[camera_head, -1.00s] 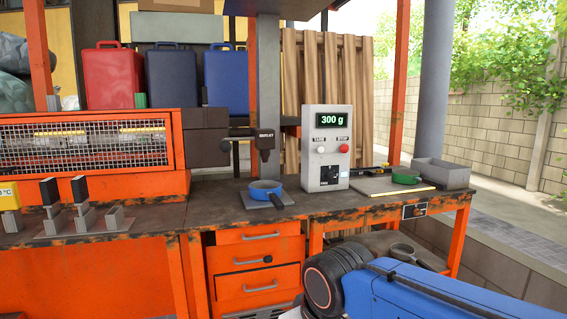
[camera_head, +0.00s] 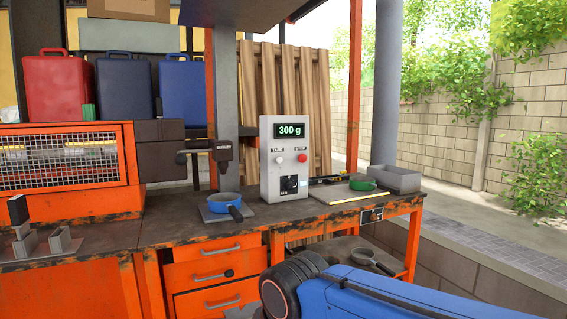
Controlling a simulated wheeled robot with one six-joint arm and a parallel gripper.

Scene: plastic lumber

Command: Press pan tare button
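A grey control box (camera_head: 270,196) stands upright on the workbench. Its green display (camera_head: 290,130) reads 300 g. Below it are two labels and two round buttons: a white button (camera_head: 279,159) on the left under what looks like "TARE", and a red button (camera_head: 301,158) on the right under "STOP". A black knob or switch panel sits lower on the box. A blue pan (camera_head: 226,199) with a dark handle sits on a flat plate left of the box, below a dark outlet nozzle (camera_head: 221,151). My blue arm shows at the bottom right, well apart from the box; my gripper is out of view.
A mesh-fronted orange heater unit (camera_head: 60,160) stands left. A dark pan (camera_head: 370,262) sits on a lower shelf. Space before the box is clear.

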